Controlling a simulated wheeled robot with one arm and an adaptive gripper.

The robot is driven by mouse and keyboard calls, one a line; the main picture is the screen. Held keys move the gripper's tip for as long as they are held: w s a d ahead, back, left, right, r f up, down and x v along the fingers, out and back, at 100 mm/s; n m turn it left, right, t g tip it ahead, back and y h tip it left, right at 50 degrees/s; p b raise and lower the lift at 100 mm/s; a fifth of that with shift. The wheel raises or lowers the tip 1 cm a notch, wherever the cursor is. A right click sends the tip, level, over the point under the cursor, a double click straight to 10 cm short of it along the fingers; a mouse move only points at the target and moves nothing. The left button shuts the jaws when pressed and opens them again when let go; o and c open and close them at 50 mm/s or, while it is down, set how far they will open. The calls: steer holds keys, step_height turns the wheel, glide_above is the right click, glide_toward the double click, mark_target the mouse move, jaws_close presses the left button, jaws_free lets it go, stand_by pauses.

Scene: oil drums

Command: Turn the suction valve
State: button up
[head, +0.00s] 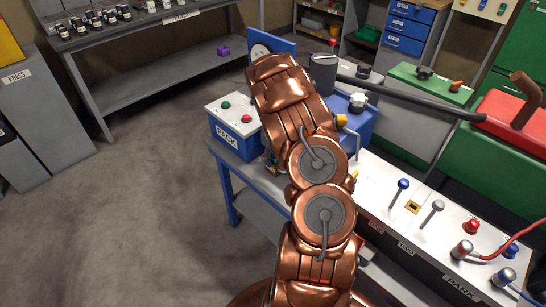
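No part in view is labelled as the suction valve, and I cannot tell which fitting it is. On the blue unit (359,132) behind my arm are a yellow knob (341,121) and a pale grey knob (358,102). A grey cylinder (323,75) with a red-topped part stands beside them, and a dark hose (420,99) runs right from there. My copper arm rises from the bottom centre and covers part of the bench and the unit. My gripper is hidden behind the arm links.
A blue box (234,140) with green and red buttons sits left of the arm. A white panel (385,217) at right carries a blue-topped lever (403,184), a grey-topped lever (437,207) and a red knob (472,227). A red machine (515,118) stands behind. The left floor is clear.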

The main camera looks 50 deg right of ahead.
steer(key=c, duration=0.4)
steer(key=shift+o, duration=0.2)
steer(key=shift+f+m+b, duration=0.2)
steer(key=shift+m+b, duration=0.3)
steer(key=shift+b, duration=0.25)
steer(key=shift+o, duration=0.2)
steer(key=shift+m+b, duration=0.45)
steer(key=shift+m, duration=0.05)
steer(key=shift+o, duration=0.9)
steer(key=m+b, duration=0.1)
steer(key=m, duration=0.1)
steer(key=shift+r+m, duration=0.15)
steer(key=shift+m, duration=0.15)
steer(key=shift+r, duration=0.1)
steer(key=shift+o, duration=1.4)
steer(key=shift+w+r, duration=0.1)
